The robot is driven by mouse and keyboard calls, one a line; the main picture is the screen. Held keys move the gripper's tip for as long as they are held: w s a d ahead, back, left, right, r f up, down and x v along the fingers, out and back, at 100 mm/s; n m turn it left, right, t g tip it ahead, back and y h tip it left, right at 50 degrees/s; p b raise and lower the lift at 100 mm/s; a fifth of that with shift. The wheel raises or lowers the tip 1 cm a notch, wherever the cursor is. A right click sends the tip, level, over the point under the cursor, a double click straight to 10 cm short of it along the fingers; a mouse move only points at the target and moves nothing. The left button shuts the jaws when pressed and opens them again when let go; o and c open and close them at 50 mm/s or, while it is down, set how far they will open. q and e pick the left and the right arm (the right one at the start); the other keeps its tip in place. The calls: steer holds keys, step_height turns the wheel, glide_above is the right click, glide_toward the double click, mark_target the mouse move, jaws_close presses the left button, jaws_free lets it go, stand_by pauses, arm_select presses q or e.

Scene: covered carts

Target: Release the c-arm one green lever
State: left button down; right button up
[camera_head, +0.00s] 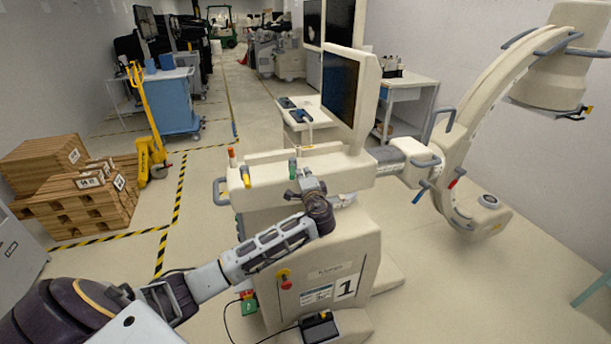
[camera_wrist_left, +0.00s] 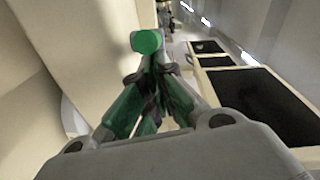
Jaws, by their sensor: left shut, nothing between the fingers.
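The c-arm one console (camera_head: 340,262) is a cream cart marked with a large "1". Its green lever (camera_head: 292,168) stands up from the top near the front edge. My left gripper (camera_head: 304,177) is just right of the lever in the head view. In the left wrist view the round green knob (camera_wrist_left: 147,41) of the lever is just beyond the fingertips. The left gripper (camera_wrist_left: 157,70) is shut there with nothing held. I cannot tell whether the fingers touch the lever. My right gripper is not in view.
A yellow lever (camera_head: 245,177) and an orange-tipped lever (camera_head: 232,156) stand left of the green one. A monitor (camera_head: 349,92) rises behind. The C-shaped arm (camera_head: 483,100) extends at right.

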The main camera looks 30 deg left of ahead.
mark_target(293, 175)
arm_select(q)
steer(key=shift+s+a+m+t+h, duration=0.7)
steer(key=shift+m+h, duration=0.2)
steer(key=shift+h, duration=0.2)
steer(key=shift+s+a+m+t+h, duration=0.55)
steer(key=shift+m+t+h, duration=0.3)
steer(key=shift+h, duration=0.25)
steer(key=a+h, duration=0.1)
steer(key=s+a+m, duration=0.1)
steer(key=a+m+t+h, duration=0.1)
steer(key=a, duration=0.1)
steer(key=shift+s+h, duration=0.25)
steer(key=shift+h, duration=0.05)
steer(key=shift+d, duration=0.1)
